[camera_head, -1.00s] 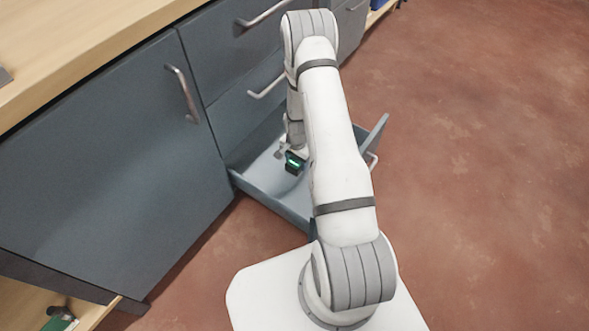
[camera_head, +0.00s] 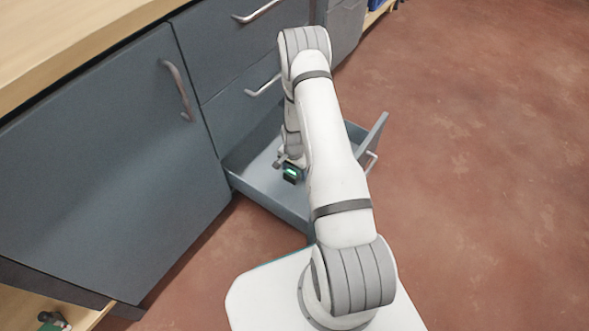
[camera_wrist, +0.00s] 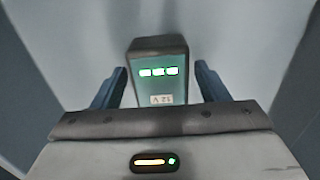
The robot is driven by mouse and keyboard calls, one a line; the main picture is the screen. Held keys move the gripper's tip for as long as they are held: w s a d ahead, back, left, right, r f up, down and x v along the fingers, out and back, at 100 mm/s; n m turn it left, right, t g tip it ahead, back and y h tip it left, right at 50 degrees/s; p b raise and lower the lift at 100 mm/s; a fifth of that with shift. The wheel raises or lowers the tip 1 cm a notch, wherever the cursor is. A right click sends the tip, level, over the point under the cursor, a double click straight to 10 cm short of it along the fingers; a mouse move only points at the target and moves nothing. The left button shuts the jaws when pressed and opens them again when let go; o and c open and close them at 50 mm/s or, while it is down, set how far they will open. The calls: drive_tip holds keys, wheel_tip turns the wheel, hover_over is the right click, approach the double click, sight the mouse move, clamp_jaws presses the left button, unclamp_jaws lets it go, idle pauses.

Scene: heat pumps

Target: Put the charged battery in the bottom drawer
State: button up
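The dark battery (camera_head: 290,176), its indicator lit green, is inside the pulled-out bottom drawer (camera_head: 270,197). In the wrist view the battery (camera_wrist: 160,88) shows three lit green bars and a "12 V" label. My gripper (camera_wrist: 161,78) has one blue finger on each side of the battery. Narrow gaps show between the fingers and its sides, so the gripper looks open around it. The battery looks upright on or just above the pale drawer floor (camera_wrist: 85,30); its underside is hidden. In the head view my arm covers part of the drawer.
The cabinet door (camera_head: 105,170) at left and the drawers above (camera_head: 240,105) are shut. The bottom drawer's front panel (camera_head: 375,140) stands right of my arm. A low wooden shelf (camera_head: 85,316) with a green item is at bottom left. Red floor at right is clear.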

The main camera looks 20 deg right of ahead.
drive_tip(key=shift+o, duration=0.4)
drive_tip(key=shift+r, duration=0.15)
wheel_tip(320, 180, up, 12)
drive_tip(key=p, duration=0.5)
wheel_tip(320, 180, up, 12)
drive_tip(key=n, duration=0.2)
hover_over(294, 170)
drive_tip(key=a, duration=0.2)
drive_tip(key=s+a+r+n, duration=0.3)
drive_tip(key=s+r, duration=0.1)
drive_tip(key=r, duration=0.8)
drive_tip(key=s+a+r+n, duration=0.2)
drive_tip(key=s+r+n, duration=0.1)
drive_tip(key=s+r, duration=0.4)
drive_tip(key=s+a+r+n+t, duration=0.1)
drive_tip(key=s+a+r+n, duration=0.1)
drive_tip(key=s+r, duration=0.5)
drive_tip(key=s+n, duration=0.1)
drive_tip(key=s, duration=0.4)
drive_tip(key=shift+s+a+r, duration=0.15)
drive_tip(key=shift+a+r, duration=0.15)
drive_tip(key=shift+r, duration=0.1)
